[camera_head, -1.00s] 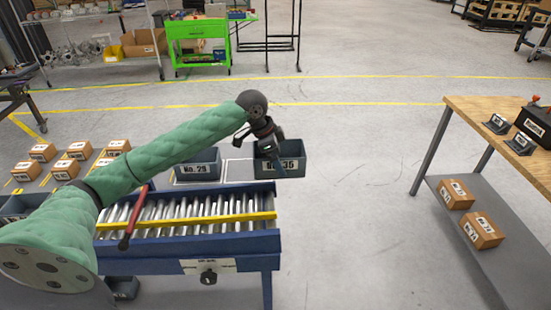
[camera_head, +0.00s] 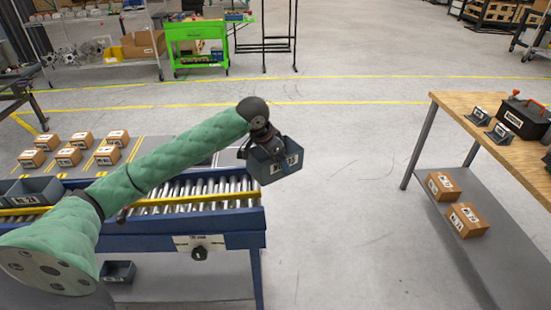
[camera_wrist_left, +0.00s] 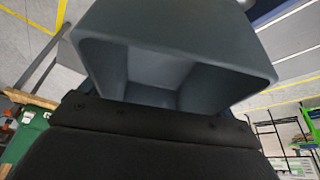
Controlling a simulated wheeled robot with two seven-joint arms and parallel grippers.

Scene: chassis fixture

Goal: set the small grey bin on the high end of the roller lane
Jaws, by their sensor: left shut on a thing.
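The small grey bin (camera_head: 278,163) with a white number label hangs tilted in the air just beyond the right end of the roller lane (camera_head: 236,186) in the head view. My left gripper (camera_head: 262,142) is shut on the bin at its upper rim. In the left wrist view the bin (camera_wrist_left: 180,28) fills the upper middle, its empty inside facing the camera. The fingertips' contact is hidden there. The lane has metal rollers in a blue frame with a yellow rail, and my left arm covers part of it. My right gripper is not in view.
Another grey bin (camera_head: 36,190) sits at the lane's left end, and one (camera_head: 118,271) is low below the lane. Several brown boxes (camera_head: 67,157) lie behind the lane at left. A wooden-topped workbench (camera_head: 460,104) stands at right. The floor between is clear.

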